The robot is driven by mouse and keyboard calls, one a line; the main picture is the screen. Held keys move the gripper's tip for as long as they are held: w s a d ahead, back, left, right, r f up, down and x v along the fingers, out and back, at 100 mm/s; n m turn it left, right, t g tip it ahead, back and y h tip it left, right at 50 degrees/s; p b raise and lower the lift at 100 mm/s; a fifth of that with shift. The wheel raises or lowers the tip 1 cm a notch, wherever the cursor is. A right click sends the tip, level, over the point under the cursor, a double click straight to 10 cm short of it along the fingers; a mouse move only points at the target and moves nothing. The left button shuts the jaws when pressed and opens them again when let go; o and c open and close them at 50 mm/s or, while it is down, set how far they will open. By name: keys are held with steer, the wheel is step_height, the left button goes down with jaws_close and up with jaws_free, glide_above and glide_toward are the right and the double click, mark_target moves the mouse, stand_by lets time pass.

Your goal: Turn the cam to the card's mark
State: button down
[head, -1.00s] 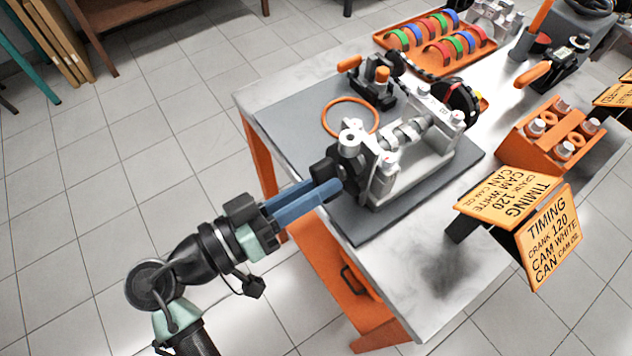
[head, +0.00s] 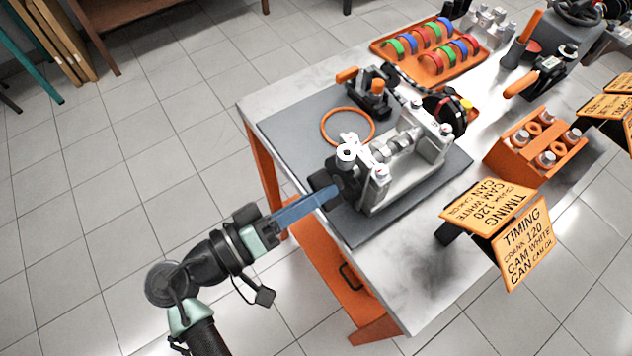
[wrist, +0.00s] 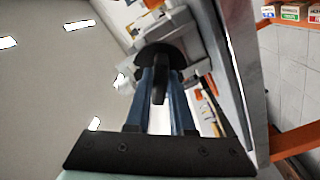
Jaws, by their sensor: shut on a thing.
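The grey metal cam stand (head: 408,180) sits on a dark mat on the bench. The cam (head: 402,143), a shaft with pale lobes, lies across it. A black disc (head: 440,106) is at its far end, and a black knob (head: 322,180) is at its near end. My gripper (head: 334,193) reaches that knob from the lower left. In the wrist view, its blue fingers (wrist: 160,98) are shut on the knob's black tab (wrist: 159,84), one on each side. The orange timing card (head: 524,243) reads "CRANK 120" and "CAM WHITE". I cannot make out a white mark on the cam.
An orange ring (head: 347,126) and a black tool with orange grips (head: 372,92) lie on the mat (head: 285,113). An orange tray of coloured half-rings (head: 428,50) stands behind. An orange block with fasteners (head: 538,145) stands right. The bench's front right corner is clear.

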steer(key=shift+r+n+p, duration=0.15)
steer(key=shift+n+p, duration=2.8)
steer(key=shift+n, duration=0.35)
steer(key=c, duration=0.8)
jaws_free()
steer(key=b+v, duration=0.1)
steer(key=v, duration=1.2)
steer(key=shift+b, duration=0.35)
